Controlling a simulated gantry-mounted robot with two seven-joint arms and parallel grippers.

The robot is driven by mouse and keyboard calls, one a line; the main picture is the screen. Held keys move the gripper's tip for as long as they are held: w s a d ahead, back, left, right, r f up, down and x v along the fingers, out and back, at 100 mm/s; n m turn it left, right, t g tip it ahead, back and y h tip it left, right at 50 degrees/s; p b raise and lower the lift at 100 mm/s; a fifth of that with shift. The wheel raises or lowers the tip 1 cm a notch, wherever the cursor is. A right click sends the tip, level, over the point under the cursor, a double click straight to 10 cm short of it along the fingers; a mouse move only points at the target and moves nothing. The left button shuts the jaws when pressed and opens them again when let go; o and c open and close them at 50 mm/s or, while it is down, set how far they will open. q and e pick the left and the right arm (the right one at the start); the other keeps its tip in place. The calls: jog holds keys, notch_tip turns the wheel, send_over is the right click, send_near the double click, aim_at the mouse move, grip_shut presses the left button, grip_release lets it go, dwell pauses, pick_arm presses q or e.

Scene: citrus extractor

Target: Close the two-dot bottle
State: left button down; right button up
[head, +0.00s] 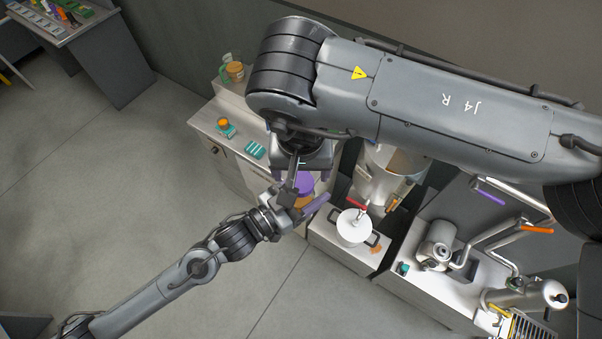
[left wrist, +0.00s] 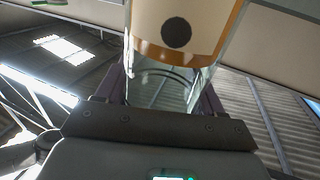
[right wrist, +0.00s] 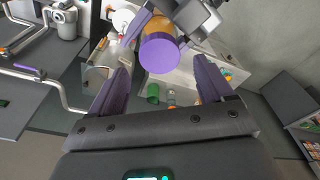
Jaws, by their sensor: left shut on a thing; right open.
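My left gripper (head: 312,203) is shut on a clear glass bottle (left wrist: 170,85). In the left wrist view the bottle has a pale label with an orange edge and one black dot; any second dot is out of sight. In the right wrist view a round purple top (right wrist: 159,55) sits over the bottle's orange-brown body (right wrist: 160,37). Purple also shows at the bottle in the head view (head: 304,184). I cannot tell whether this top is fully seated. My right gripper (right wrist: 162,68) is open, its fingers apart on either side of the purple top, apparently not touching it.
A white lidded pot (head: 353,226) stands close to the right of the held bottle. A metal machine (head: 437,246) with pipes is farther right. A small orange-topped container (head: 224,127) and a teal striped item (head: 255,150) lie on the left counter. The floor at left is clear.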

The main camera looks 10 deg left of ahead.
jog(key=shift+r, duration=0.65)
jog(key=shift+c, duration=0.4)
